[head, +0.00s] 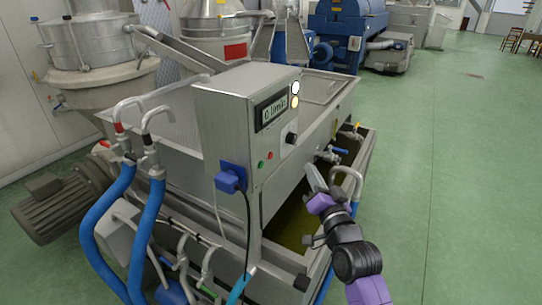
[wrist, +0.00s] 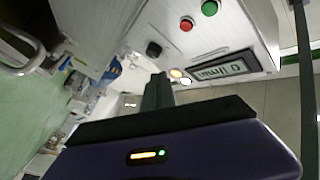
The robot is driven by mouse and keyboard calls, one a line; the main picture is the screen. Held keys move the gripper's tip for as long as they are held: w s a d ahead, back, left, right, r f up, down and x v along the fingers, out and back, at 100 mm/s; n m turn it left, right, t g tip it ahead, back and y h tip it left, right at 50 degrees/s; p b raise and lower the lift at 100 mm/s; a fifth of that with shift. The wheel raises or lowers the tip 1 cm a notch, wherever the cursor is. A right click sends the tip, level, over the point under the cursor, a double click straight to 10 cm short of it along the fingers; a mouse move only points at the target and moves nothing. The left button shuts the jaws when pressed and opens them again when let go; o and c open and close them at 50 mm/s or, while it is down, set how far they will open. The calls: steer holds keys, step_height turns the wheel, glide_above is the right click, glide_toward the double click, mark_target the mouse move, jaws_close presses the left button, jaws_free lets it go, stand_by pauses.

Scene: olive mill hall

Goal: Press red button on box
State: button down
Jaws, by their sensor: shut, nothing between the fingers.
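The grey metal control box (head: 222,120) stands on the steel tank in the middle of the head view. The red button (head: 271,155) is on its panel, low, beside a green button (head: 262,164). In the wrist view the red button (wrist: 186,24) is near the top, left of the green button (wrist: 209,8). My gripper (head: 315,177) is right of the box and lower than the panel, apart from it. Its dark fingers (wrist: 159,82) are shut and empty in the wrist view, with the red button beyond and above their tips.
The panel also has a display (head: 273,109), two lit lamps (head: 295,94) and a black knob (head: 291,138). A blue plug (head: 230,179) sits on the box's side. Blue hoses (head: 115,200) stand at left. Valves (head: 331,154) stick out near my gripper. Green floor (head: 460,200) is clear at right.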

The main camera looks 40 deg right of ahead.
mark_target(271, 156)
steer(key=w+a+b, duration=0.3)
steer(key=w+b, duration=0.1)
steer(key=w, duration=0.4)
steer(key=shift+b, duration=0.35)
stand_by(2.0)
steer(key=shift+w+a+b, duration=0.1)
steer(key=shift+w+b, duration=0.25)
steer(key=shift+b, duration=0.2)
